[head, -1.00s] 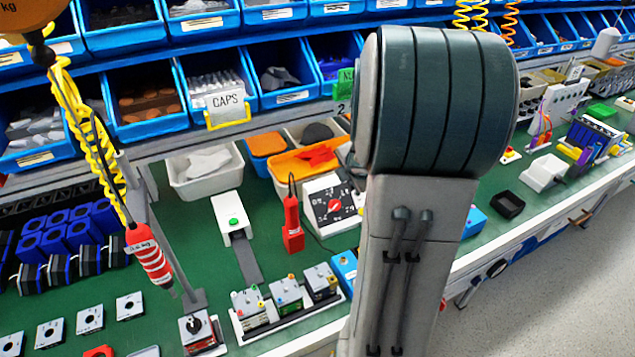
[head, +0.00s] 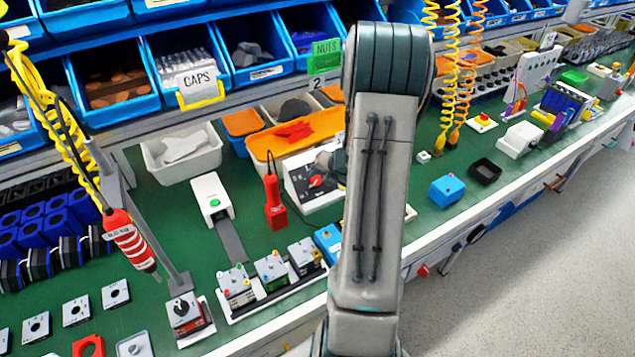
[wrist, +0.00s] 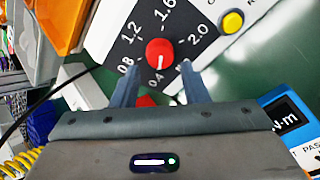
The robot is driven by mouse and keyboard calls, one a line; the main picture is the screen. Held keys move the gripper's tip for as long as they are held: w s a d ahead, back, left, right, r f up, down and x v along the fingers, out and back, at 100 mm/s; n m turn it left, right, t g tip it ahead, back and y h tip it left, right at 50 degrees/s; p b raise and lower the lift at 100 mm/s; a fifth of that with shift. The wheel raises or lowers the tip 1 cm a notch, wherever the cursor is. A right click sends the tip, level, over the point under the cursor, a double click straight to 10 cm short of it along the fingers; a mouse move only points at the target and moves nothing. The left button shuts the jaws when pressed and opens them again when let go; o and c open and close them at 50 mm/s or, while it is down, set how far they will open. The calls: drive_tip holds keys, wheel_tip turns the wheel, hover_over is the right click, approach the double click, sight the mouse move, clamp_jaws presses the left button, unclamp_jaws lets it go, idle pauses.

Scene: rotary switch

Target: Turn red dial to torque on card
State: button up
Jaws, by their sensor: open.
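The red dial (wrist: 160,52) sits on a dark scale plate (wrist: 128,40) marked 0.4, 0.8, 1.2, 1.6 and 2.0. A pale mark on the dial faces the 0.4 side. In the head view, the dial (head: 316,181) is on a white box (head: 297,190) at the bench's middle. My gripper (wrist: 159,70) is open, its fingers either side of the dial's near edge; I cannot tell whether they touch it. In the head view my gripper (head: 331,160) partly covers the box. A card (wrist: 305,152) reading "PAS", cut off at the frame edge, shows no legible torque value.
A blue unit with an "N·m" display (wrist: 284,115) and a yellow button (wrist: 232,22) are near the dial. A red handheld tool (head: 275,205) stands left of the box. Orange bins (head: 300,140) lie behind.

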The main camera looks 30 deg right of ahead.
sight(316, 181)
drive_tip(key=shift+x, duration=1.95)
drive_tip(key=c, duration=0.7)
